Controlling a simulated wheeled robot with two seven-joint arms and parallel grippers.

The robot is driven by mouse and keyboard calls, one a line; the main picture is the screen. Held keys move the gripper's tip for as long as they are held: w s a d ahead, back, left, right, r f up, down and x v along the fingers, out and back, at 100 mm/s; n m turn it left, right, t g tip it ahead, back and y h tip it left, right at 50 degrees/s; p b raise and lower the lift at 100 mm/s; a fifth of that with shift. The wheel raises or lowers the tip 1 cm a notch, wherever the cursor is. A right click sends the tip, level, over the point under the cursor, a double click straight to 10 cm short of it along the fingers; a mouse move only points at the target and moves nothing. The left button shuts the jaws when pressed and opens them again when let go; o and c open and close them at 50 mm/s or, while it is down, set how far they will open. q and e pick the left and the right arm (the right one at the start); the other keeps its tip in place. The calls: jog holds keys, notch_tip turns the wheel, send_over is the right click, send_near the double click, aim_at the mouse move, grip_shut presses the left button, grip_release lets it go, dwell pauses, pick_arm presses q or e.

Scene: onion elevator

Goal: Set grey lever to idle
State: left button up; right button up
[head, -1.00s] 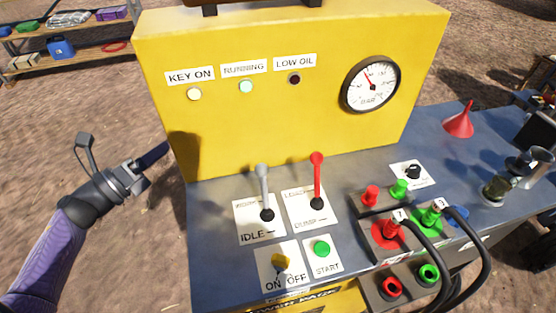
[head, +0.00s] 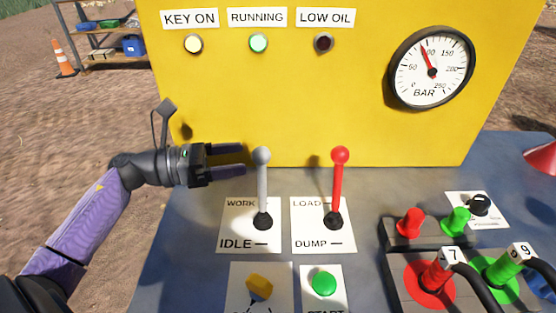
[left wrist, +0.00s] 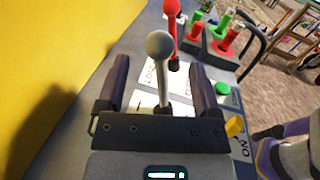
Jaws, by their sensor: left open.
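The grey lever (head: 263,185) has a round knob and rises from a black boot on a white plate marked WORK and IDLE. It stands up past the WORK mark, with its base between the two marks. My left gripper (head: 244,160) is open just left of the knob in the head view, at about knob height. In the left wrist view the grey lever (left wrist: 159,44) shows ahead of and between the two open fingers of my left gripper (left wrist: 160,75). Contact cannot be told. My right gripper is not in view.
A red lever (head: 338,185) on a LOAD/DUMP plate stands close to the right. A yellow key switch (head: 259,288) and green START button (head: 323,283) sit in front. The yellow panel (head: 300,110) rises behind, with lit KEY ON and RUNNING lamps. Hose couplings (head: 436,276) are at right.

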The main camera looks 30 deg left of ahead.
pick_arm(q)
jog(key=x, duration=0.7)
grip_shut()
dwell(0.3)
